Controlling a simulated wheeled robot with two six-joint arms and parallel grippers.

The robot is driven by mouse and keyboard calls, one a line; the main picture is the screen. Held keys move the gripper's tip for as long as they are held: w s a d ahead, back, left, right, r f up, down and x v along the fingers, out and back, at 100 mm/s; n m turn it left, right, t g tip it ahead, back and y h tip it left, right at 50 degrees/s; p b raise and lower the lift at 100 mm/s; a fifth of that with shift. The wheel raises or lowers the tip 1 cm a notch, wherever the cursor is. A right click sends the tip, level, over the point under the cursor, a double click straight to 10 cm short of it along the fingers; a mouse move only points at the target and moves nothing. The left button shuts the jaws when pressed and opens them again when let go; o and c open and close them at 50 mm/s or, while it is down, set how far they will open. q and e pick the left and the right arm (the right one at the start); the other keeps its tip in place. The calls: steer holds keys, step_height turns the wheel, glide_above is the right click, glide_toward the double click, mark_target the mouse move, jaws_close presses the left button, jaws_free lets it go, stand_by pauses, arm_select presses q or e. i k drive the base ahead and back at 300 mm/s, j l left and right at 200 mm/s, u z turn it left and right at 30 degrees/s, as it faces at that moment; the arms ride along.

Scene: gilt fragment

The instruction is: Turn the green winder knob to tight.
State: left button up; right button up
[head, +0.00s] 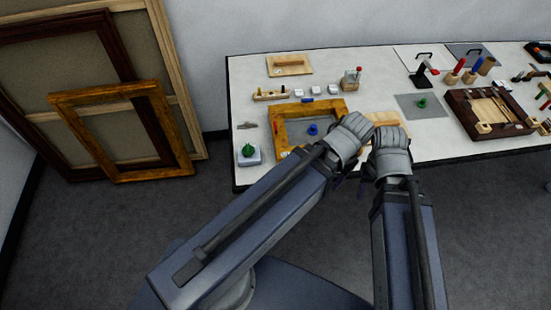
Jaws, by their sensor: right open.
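A green knob (249,151) sits on a small pale block (247,158) at the front left corner of the table. Neither gripper touches a green knob.
A gilt frame (278,127) with a blue piece (313,129) lies between the pale block and my wrists. A dark tray (463,116) with tools is at right. Large frames (120,130) lean on the wall at left. The table's front edge (265,180) is near.

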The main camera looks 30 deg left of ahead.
mark_target(248, 150)
steer(key=k+u, duration=0.15)
steer(key=u, duration=1)
steer(key=i+l, duration=0.1)
steer(key=l, duration=0.35)
steer(key=i+l, duration=0.1)
steer(key=l, duration=0.35)
steer(key=i+l+u, duration=0.1)
steer(key=l, duration=0.3)
steer(key=i+l, duration=0.15)
steer(key=l, duration=0.3)
